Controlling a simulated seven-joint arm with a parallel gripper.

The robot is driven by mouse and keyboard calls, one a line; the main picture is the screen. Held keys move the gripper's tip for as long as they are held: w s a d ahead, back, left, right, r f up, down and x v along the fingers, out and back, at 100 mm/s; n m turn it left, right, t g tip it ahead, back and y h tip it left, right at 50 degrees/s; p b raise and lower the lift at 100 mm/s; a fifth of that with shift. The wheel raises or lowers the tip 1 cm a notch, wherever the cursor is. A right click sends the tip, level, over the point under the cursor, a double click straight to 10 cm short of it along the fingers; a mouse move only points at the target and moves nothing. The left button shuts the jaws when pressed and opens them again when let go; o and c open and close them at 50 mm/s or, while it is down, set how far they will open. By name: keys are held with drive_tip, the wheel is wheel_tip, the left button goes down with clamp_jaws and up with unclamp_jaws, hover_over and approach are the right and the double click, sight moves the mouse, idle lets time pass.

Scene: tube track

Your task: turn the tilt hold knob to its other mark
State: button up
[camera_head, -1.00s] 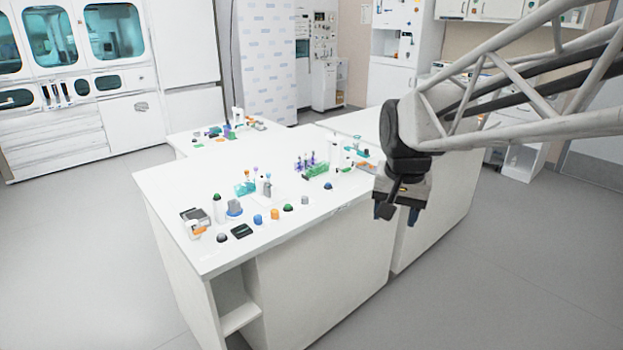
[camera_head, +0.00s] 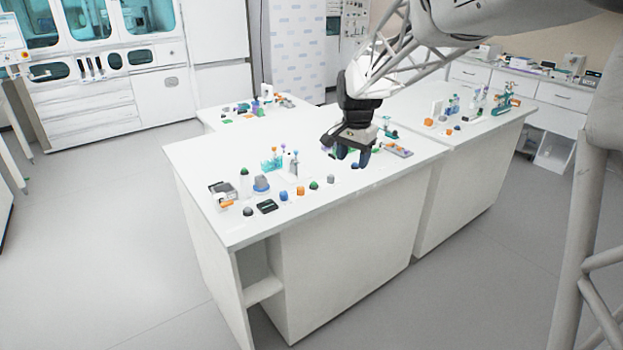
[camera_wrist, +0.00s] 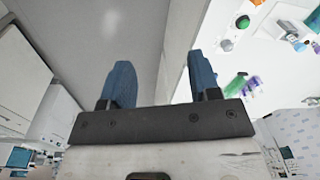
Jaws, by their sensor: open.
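I cannot tell which is the tilt hold knob, and no marks are readable.
The white bench (camera_head: 215,165) also carries a grey device with an orange part (camera_head: 222,192), a dark flat pad (camera_head: 266,206) and a teal tube rack (camera_head: 271,163). A second bench section (camera_head: 470,150) holds more items at right. The floor in front is clear.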

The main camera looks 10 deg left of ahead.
drive_tip(key=w+a+f+m, duration=0.1)
drive_tip(key=w+a+f, duration=0.5)
drive_tip(key=w+a, duration=0.2)
drive_tip(key=m, duration=0.1)
hover_over(300, 188)
drive_tip(key=shift+g, duration=0.4)
wheel_tip(300, 188, down, 7)
drive_tip(key=shift+w+f, duration=0.1)
drive_tip(key=shift+f, duration=3.85)
drive_tip(key=shift+c, duration=0.4)
drive_tip(key=c, duration=0.8)
drive_tip(key=shift+c, duration=0.2)
